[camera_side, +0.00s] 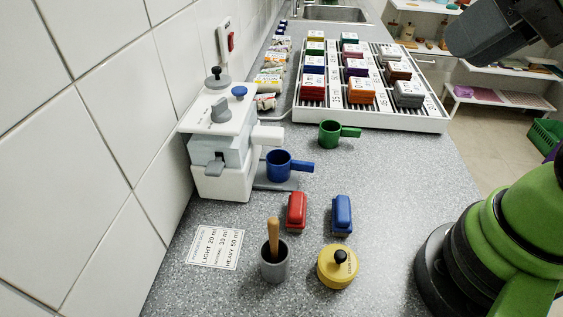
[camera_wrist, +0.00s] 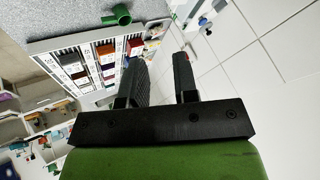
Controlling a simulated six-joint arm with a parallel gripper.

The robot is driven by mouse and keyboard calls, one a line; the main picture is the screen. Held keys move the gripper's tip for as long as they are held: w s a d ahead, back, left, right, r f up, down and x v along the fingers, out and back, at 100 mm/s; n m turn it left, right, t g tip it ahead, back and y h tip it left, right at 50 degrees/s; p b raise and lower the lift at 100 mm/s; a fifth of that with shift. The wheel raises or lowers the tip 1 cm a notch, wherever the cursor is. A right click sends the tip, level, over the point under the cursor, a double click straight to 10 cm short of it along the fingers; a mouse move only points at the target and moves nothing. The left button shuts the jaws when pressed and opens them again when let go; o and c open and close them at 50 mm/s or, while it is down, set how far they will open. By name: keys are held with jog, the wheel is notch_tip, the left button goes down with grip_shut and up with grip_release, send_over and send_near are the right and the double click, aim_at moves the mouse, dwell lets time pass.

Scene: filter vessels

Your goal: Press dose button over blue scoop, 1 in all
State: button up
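The white and grey dosing machine (camera_side: 222,140) stands against the tiled wall in the side view. Its top carries a blue round button (camera_side: 239,92), a grey dial (camera_side: 221,110) and a dark-capped knob (camera_side: 215,73); a grey lever (camera_side: 209,168) is on its front. The blue scoop (camera_side: 279,167) sits upright on a grey plate beside the machine, near its white spout (camera_side: 266,135), handle to the right. My gripper (camera_wrist: 160,58) shows in the wrist view with fingers apart and nothing between them, away from the machine.
A green scoop (camera_side: 330,133) stands behind the blue one. A white rack (camera_side: 372,119) holds several coloured boxes.

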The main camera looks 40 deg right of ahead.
jog(key=shift+c, duration=0.2)
grip_shut()
dwell(1.7)
